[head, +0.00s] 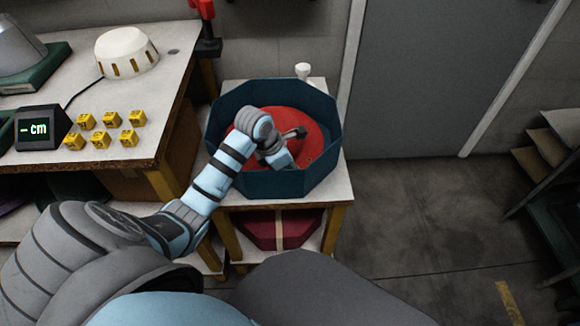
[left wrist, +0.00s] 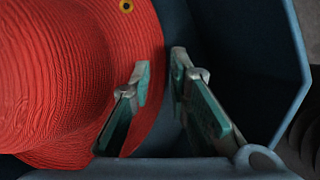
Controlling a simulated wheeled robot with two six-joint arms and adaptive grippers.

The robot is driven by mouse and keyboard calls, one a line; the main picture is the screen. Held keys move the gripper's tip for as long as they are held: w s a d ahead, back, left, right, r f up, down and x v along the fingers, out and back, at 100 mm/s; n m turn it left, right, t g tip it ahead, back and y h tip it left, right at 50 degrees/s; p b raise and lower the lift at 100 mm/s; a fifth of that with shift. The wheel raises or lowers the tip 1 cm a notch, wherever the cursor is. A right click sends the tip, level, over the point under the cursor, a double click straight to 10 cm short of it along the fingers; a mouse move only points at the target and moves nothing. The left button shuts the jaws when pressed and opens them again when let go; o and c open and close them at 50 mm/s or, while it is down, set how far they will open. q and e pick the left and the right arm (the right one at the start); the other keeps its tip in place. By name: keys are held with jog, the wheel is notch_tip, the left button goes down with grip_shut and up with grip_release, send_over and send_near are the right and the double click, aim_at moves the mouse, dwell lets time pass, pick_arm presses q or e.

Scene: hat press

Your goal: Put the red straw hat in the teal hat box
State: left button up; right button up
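The red straw hat (head: 312,128) sits inside the octagonal teal hat box (head: 290,184), partly hidden by my left arm. My left gripper (head: 300,133) reaches into the box over the hat. In the left wrist view the hat's ribbed crown and brim (left wrist: 75,70) fill the left side, and the box wall (left wrist: 245,60) is on the right. There the left gripper (left wrist: 159,72) has its fingers apart, one over the brim and one just past its edge. Nothing is clamped between them. My right gripper is not in view.
The box stands on a small table (head: 335,190) with a small white object (head: 303,71) behind it. A dark red box (head: 280,229) is on the shelf below. A workbench with several yellow blocks (head: 103,138), a "cm" display (head: 40,129) and a white dome (head: 127,52) is left.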

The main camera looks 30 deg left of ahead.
pick_arm(q)
jog(key=shift+o, duration=0.8)
jog(key=shift+s+f, duration=0.15)
jog(key=shift+f, duration=0.15)
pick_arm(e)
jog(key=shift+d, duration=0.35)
pick_arm(q)
jog(key=shift+s+r, duration=0.1)
jog(key=shift+r, duration=0.25)
jog(key=v, duration=1.1)
jog(key=shift+r, duration=0.4)
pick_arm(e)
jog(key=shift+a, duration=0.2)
pick_arm(q)
jog(key=shift+a, duration=0.1)
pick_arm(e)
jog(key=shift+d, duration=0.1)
